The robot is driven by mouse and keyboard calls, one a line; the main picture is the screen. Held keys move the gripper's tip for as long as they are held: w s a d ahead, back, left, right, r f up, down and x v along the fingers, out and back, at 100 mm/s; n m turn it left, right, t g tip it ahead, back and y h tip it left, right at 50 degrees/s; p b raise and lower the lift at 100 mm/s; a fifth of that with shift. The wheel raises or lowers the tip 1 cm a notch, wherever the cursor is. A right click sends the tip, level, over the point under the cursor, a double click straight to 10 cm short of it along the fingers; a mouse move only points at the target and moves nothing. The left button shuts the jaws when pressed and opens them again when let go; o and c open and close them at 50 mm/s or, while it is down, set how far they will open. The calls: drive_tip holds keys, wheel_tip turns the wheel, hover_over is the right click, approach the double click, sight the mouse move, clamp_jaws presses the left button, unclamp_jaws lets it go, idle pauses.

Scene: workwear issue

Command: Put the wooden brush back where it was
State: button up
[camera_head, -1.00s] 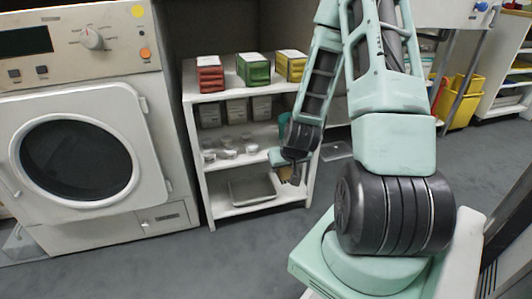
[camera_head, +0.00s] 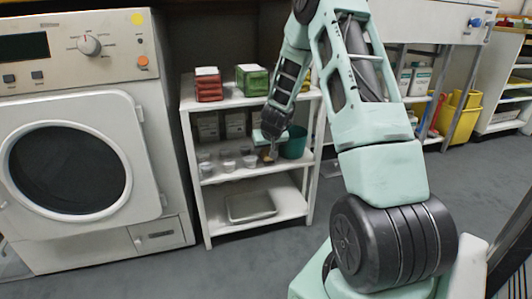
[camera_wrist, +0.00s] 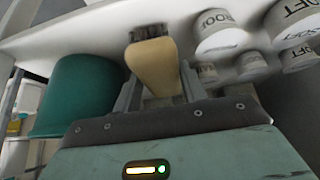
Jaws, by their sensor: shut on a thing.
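The wooden brush (camera_wrist: 155,62) has a pale wooden body and dark bristles. In the wrist view it stands between the fingers of my gripper (camera_wrist: 160,88), which is shut on it, bristle end pointing away from the palm. In the head view my gripper (camera_head: 268,152) is at the height of the middle shelf (camera_head: 235,173) of the white rack, between the small tins and the green tub. The brush is small and mostly hidden there. I cannot tell whether it touches the shelf.
A green tub (camera_head: 294,143) stands close on the right of the gripper, and small labelled tins (camera_head: 228,160) stand on the left. A metal tray (camera_head: 250,207) lies on the bottom shelf. Red boxes (camera_head: 208,86) and green boxes (camera_head: 252,80) are on top. A dryer (camera_head: 75,165) stands left.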

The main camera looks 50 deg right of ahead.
drive_tip(key=shift+w+d+f+b, duration=0.15)
drive_tip(key=shift+f+b, duration=0.15)
drive_tip(key=shift+b, duration=0.25)
drive_tip(key=shift+f, duration=0.1)
drive_tip(key=o, duration=0.9)
